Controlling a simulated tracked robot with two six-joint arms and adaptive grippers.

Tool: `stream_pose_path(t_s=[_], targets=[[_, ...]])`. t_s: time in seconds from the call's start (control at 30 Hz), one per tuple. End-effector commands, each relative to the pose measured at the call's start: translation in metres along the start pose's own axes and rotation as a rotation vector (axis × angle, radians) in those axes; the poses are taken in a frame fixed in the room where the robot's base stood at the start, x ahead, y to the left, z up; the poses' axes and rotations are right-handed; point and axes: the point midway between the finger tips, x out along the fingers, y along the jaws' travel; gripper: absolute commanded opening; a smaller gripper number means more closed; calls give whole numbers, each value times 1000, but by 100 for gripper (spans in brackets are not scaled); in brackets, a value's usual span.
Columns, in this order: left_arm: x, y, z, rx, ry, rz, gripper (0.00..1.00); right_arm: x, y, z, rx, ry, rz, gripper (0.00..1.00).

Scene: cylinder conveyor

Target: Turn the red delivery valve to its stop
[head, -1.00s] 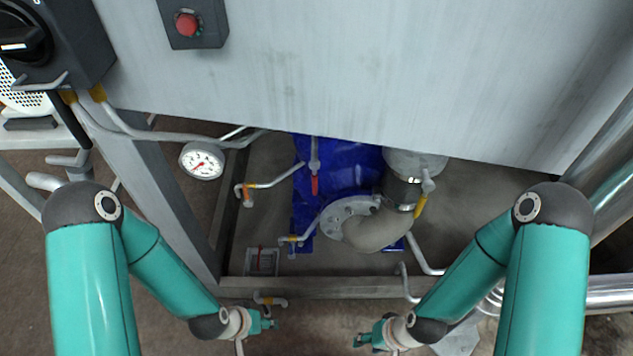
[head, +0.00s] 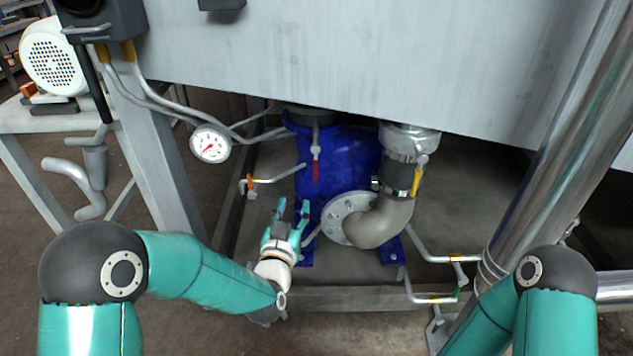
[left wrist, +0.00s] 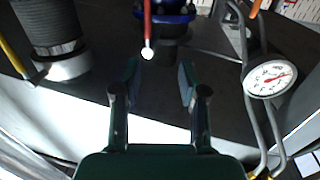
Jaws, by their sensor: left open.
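The red valve lever (head: 316,172) hangs straight down from a grey stem in front of the blue pump (head: 345,155), under the big grey tank. In the left wrist view the red lever (left wrist: 147,22) enters from the top, its pale end just beyond my fingertips. My left gripper (head: 292,208) is open and empty, below and a little left of the lever, pointing up at it. In the left wrist view both fingers (left wrist: 158,78) are apart with nothing between them. My right forearm shows at the lower right, but its gripper is out of frame.
A pressure gauge (head: 210,143) and an orange-handled tap (head: 249,183) are to the left. A yellow lever (head: 416,182) sits on the grey elbow pipe (head: 378,226) to the right. The frame's lower beam (head: 350,298) crosses below, and a steel pipe (head: 545,140) rises at right.

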Motion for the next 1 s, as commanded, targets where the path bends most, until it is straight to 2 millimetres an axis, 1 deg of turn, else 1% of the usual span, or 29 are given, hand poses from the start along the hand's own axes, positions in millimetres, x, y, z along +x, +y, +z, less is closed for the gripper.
stream_pose_path(t_s=[0.03,0.13,0.27,0.33,0.47,0.7,1.0], targets=[[0,9,1,0,7,15,42,6,2,0,0,1,0,42],[2,17,0,1,12,30,42,7,2,0,0,1,0,42],[12,20,-1,1,12,33,42,7,2,0,0,0,0,42],[21,20,0,0,11,34,42,8,3,0,0,0,0,42],[44,21,0,0,11,34,42,11,4,0,0,0,0,42],[90,23,0,0,12,34,42,17,6,0,0,0,0,42],[139,25,0,-1,11,35,42,24,9,0,0,0,0,42]])
